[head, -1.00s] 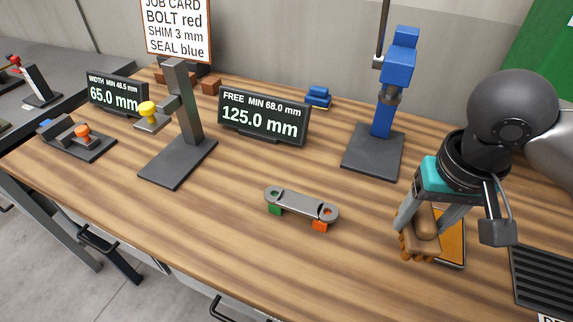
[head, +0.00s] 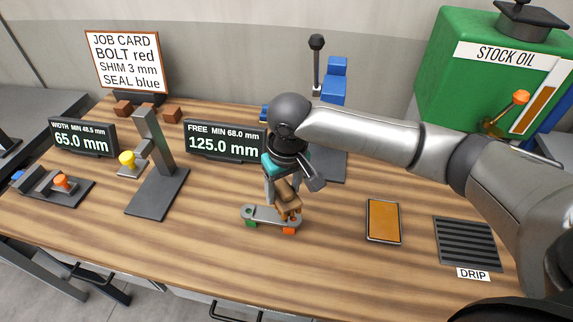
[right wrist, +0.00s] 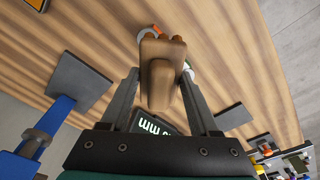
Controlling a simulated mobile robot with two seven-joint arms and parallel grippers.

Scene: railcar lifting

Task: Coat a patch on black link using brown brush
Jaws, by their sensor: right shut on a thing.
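In the right wrist view the brush (right wrist: 160,72) sits between the two fingers and covers most of the link. My left gripper is not in view.
An orange pad (head: 383,222) and a drip grate (head: 468,243) lie to the right. A grey stand (head: 158,190) is left of the link. Displays (head: 225,142) and a green stock oil tank (head: 470,95) stand behind. The table in front of the link is clear.

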